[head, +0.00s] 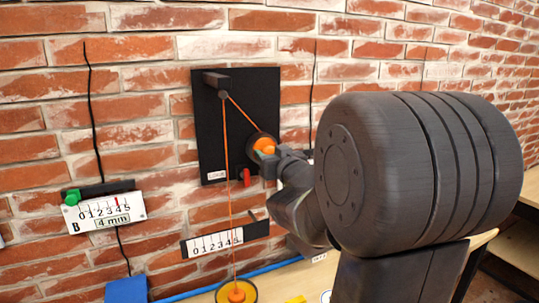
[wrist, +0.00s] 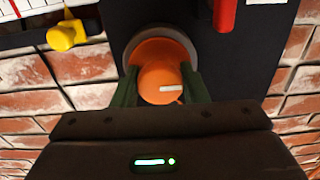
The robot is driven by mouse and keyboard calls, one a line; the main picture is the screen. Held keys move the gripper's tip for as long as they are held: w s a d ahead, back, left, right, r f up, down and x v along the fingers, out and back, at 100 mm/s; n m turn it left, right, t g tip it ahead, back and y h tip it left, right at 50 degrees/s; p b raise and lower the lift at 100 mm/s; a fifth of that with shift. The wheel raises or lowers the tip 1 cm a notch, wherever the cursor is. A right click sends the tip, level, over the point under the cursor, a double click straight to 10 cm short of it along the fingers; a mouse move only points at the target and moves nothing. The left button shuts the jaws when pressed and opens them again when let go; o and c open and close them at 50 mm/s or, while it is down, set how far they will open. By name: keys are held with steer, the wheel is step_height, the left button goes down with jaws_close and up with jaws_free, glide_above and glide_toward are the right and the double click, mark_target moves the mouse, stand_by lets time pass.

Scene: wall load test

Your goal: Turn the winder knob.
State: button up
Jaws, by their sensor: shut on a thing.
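The orange winder knob (head: 265,146) sits on the black board (head: 205,130) on the brick wall. In the wrist view, the knob (wrist: 160,78) has a white mark on its face pointing right, and a grey ring behind it. My gripper (head: 279,158) is at the knob from the right. In the wrist view its two dark green fingers (wrist: 161,88) are shut on the knob, one on each side. An orange cord (head: 226,180) runs from the winder over a small arm at the board's top and hangs down to a yellow-and-orange weight (head: 237,293).
A red lever (head: 247,177) is just below the knob. A white number scale (head: 214,243) is lower on the wall. A blue block (head: 126,290) is at bottom left.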

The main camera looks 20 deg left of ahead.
steer(key=shift+f, duration=0.15)
steer(key=o, duration=0.9)
steer(key=b+v, duration=0.1)
steer(key=v, duration=1.2)
steer(key=shift+s+d, duration=0.25)
steer(key=shift+s, duration=0.05)
steer(key=p+x, duration=0.1)
steer(key=x, duration=1.2)
steer(key=shift+w+a, duration=0.25)
steer(key=shift+w, duration=0.1)
